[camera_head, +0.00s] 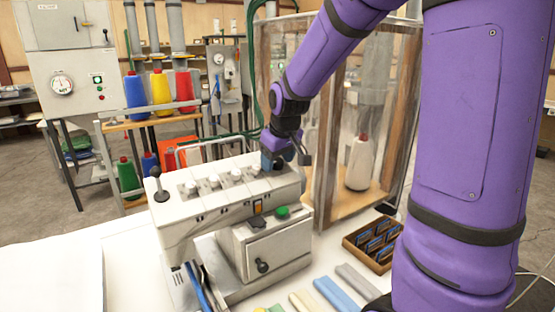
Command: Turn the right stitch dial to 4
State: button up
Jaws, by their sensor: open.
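The white sewing machine (225,205) stands on the white table with a row of small pale dials along its top. One dial (190,187) is near the left end and another (236,175) is right of the middle. My gripper (286,158) is open, pointing down at the right end of the machine's top. It is over or around whatever is at that end; I cannot tell whether it touches. The gripper hides the rightmost part of the top. The dial markings are too small to read.
A clear-walled, wood-framed case (335,120) with a white thread cone (361,165) stands close right of my gripper. A black-knobbed lever (156,172) rises at the machine's left end. A brown compartment tray (372,239) and coloured strips (335,294) lie in front.

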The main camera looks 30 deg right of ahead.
jog(key=v, duration=1)
jog(key=shift+r, duration=0.35)
jog(key=shift+s, duration=0.2)
jog(key=s+a, duration=0.3)
jog(key=s, duration=0.7)
jog(key=s+a+m+t, duration=0.1)
jog(key=s+a, duration=0.2)
jog(key=s, duration=0.8)
jog(key=shift+s+a+y, duration=0.3)
jog(key=shift+s+a, duration=0.05)
jog(key=shift+a, duration=0.05)
